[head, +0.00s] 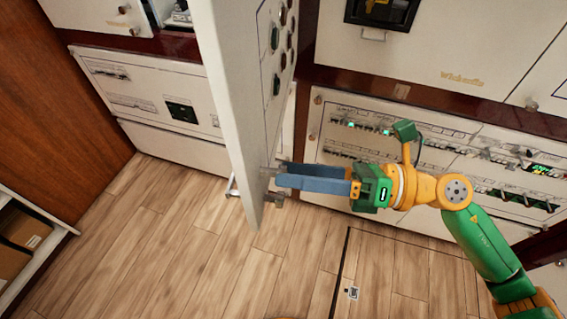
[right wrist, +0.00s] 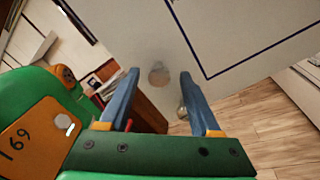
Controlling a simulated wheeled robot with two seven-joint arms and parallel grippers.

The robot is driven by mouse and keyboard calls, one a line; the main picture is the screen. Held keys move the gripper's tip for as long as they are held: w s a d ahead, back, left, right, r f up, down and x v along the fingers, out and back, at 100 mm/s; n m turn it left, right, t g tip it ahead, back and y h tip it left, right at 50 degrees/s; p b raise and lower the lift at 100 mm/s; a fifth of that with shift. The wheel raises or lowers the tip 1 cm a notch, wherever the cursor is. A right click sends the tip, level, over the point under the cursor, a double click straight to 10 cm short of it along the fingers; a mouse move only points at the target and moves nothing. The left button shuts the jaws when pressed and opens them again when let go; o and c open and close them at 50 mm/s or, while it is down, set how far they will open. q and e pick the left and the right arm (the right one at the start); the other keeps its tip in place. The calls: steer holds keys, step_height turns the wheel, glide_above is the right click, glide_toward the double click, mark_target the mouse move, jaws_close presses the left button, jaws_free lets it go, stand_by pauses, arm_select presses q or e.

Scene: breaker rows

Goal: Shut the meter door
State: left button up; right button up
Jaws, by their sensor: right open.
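The meter door (head: 222,90) stands swung open, a white panel seen nearly edge-on in the head view. Its right face carries round red and green parts, and metal fittings sit near its lower corner. In the right wrist view the door (right wrist: 235,30) is a pale panel with a dark blue line. My right gripper (head: 280,177) is open and empty at the lower right side of the door. In the wrist view a round metal knob (right wrist: 158,75) shows between its fingertips; I cannot tell whether they touch the door. My left gripper is out of view.
White cabinets with switch rows (head: 440,150) stand behind and to the right of my right arm. Another cabinet (head: 150,95) is behind the door at left. A shelf with boxes (head: 22,240) is at far left. The wood floor (head: 180,250) is clear.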

steer(key=shift+w+a+r, duration=0.1)
steer(key=shift+a+r, duration=0.05)
steer(key=shift+a, duration=0.25)
steer(key=shift+w+a+r, duration=0.1)
steer(key=shift+a+r, duration=0.05)
steer(key=shift+a, duration=0.25)
steer(key=shift+a+f+p, duration=0.2)
steer(key=shift+a+p, duration=0.1)
steer(key=shift+a, duration=0.2)
steer(key=shift+s+d, duration=0.1)
steer(key=shift+c, duration=0.2)
jaws_close()
steer(key=shift+f, duration=0.1)
